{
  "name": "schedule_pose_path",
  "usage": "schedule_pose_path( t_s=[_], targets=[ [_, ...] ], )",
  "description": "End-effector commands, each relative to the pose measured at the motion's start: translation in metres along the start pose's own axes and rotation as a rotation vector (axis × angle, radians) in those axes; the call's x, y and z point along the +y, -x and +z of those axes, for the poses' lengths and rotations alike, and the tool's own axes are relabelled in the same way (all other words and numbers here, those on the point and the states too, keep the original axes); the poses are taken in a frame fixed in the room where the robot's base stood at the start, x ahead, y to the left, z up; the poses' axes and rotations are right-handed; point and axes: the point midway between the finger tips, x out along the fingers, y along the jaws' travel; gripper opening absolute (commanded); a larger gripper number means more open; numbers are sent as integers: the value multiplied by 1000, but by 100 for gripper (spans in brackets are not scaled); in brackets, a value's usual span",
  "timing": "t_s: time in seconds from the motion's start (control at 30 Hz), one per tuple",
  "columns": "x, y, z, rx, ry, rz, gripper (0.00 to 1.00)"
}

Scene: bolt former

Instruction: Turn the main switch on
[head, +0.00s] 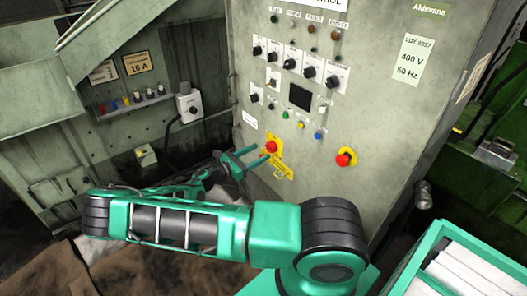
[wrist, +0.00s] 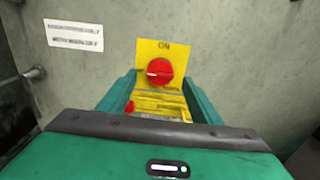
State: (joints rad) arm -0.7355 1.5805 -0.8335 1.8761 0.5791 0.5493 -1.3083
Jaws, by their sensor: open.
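The main switch is a red rotary knob (wrist: 159,72) on a yellow plate (wrist: 176,48) marked ON at the top. In the wrist view a pale mark on the knob points left, away from ON. In the head view the knob (head: 271,147) sits low on the left of the cabinet front. My gripper (head: 251,159) is open. Its two green fingers point at the cabinet, just short of the knob or beside it; I cannot tell whether they touch. In the wrist view the fingers (wrist: 158,88) flank the lower plate, and the knob shows between and above their tips.
The grey control cabinet (head: 375,120) carries dials, lamps and buttons above the switch. Yellow slatted hardware (wrist: 160,104) with a small red part is below the knob. A green crate (head: 418,262) stands at lower right.

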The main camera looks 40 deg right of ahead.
Motion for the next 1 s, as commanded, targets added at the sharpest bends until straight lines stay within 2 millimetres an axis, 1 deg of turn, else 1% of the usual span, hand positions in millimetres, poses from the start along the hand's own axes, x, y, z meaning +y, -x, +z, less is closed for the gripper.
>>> schedule_pose_path(
  t_s=[0.03,0.1,0.2,0.3,0.47,0.7,0.77,0.8,0.87,0.9,0.93,0.97,1.0],
  targets=[
    [-1,-10,0,-1,0,-3,59],
    [-1,-20,0,0,1,-3,59],
    [0,-33,-1,1,1,-2,59],
    [0,-41,0,0,1,-2,59],
    [0,-47,0,1,0,0,59],
    [0,-47,0,1,0,0,59],
    [0,-47,0,1,0,0,44],
    [0,-47,0,1,0,0,35],
    [0,-47,0,1,0,0,20],
    [0,-47,0,1,-1,0,18],
    [0,-46,0,1,-1,0,18],
    [1,-41,0,2,-1,3,19],
    [1,-43,0,2,-1,2,18]
  ],
)
